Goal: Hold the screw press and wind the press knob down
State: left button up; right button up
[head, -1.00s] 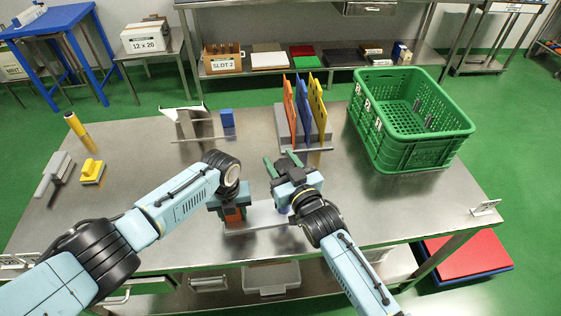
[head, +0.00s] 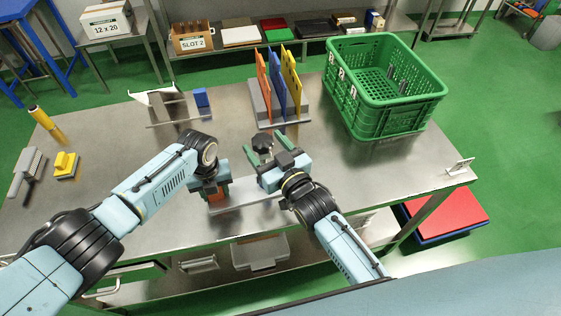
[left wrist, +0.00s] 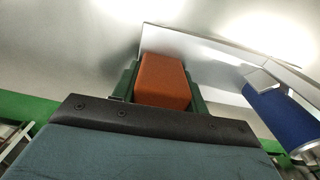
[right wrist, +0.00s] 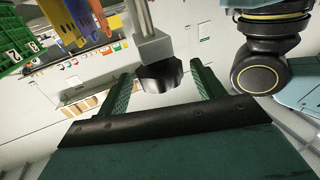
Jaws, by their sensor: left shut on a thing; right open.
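The screw press has a pale grey base plate (head: 245,197), an orange block (left wrist: 165,80) at its left end and a black press knob (head: 262,144). My left gripper (head: 213,190) is shut on the orange block, which shows between its fingers in the left wrist view. My right gripper (head: 266,150) is open, with its green fingers apart on either side of the knob. In the right wrist view the knob (right wrist: 158,76) sits between the fingertips below a grey post, with gaps visible at both sides. A blue cylinder (left wrist: 280,112) stands beside the plate.
Behind the press a grey rack (head: 278,118) holds orange, blue and yellow boards. A green crate (head: 385,85) stands at the back right. The table's right front is clear.

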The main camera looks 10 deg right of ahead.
jog(key=v, duration=0.8)
jog(key=shift+s, duration=0.2)
pick_arm(q)
jog(key=o, duration=1.4)
